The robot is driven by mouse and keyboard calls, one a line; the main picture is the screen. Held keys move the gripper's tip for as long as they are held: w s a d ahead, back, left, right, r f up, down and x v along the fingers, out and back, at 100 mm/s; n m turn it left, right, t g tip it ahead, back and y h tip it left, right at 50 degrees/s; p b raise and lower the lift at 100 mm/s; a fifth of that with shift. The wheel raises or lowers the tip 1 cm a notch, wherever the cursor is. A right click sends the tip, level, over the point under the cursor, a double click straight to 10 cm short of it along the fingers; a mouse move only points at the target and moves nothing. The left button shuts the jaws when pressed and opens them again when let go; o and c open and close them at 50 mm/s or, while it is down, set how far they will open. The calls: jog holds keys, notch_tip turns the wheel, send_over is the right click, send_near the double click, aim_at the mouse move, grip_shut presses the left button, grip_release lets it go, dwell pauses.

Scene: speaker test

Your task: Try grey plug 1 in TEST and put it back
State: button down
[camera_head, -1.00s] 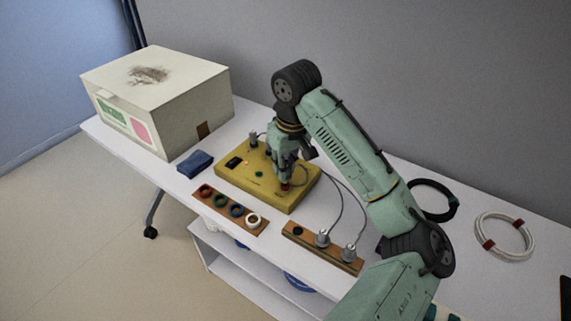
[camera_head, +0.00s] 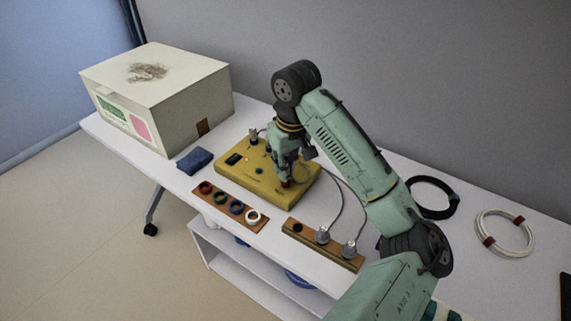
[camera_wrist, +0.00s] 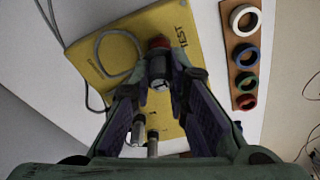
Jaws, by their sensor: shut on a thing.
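My gripper (camera_head: 287,174) is over the right part of the yellow tester box (camera_head: 229,178), pointing down. In the wrist view its fingers (camera_wrist: 160,82) are shut on a grey plug (camera_wrist: 158,68). The plug is at a red-ringed spot (camera_wrist: 160,42) beside the word TEST; how deep it sits is hidden. A grey cable (camera_wrist: 103,38) loops over the box. The wooden plug holder (camera_head: 290,227) has one empty dark hole and two grey plugs, a left one (camera_head: 322,235) and a right one (camera_head: 348,249).
A wooden strip (camera_head: 222,208) with several coloured rings lies in front of the box. A blue cloth (camera_head: 195,161) and a large cream case (camera_head: 190,110) are to the left. Black (camera_head: 449,205) and white (camera_head: 483,222) cable coils lie to the right. Another grey plug (camera_head: 253,136) stands on the box.

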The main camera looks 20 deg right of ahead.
jog(key=shift+f, duration=0.45)
jog(key=c, duration=1.5)
grip_release()
jog(key=shift+o, duration=0.2)
notch_tip(320, 180, up, 3)
jog(key=p, duration=0.2)
jog(key=shift+p, duration=0.35)
jog(key=shift+r, duration=2.3)
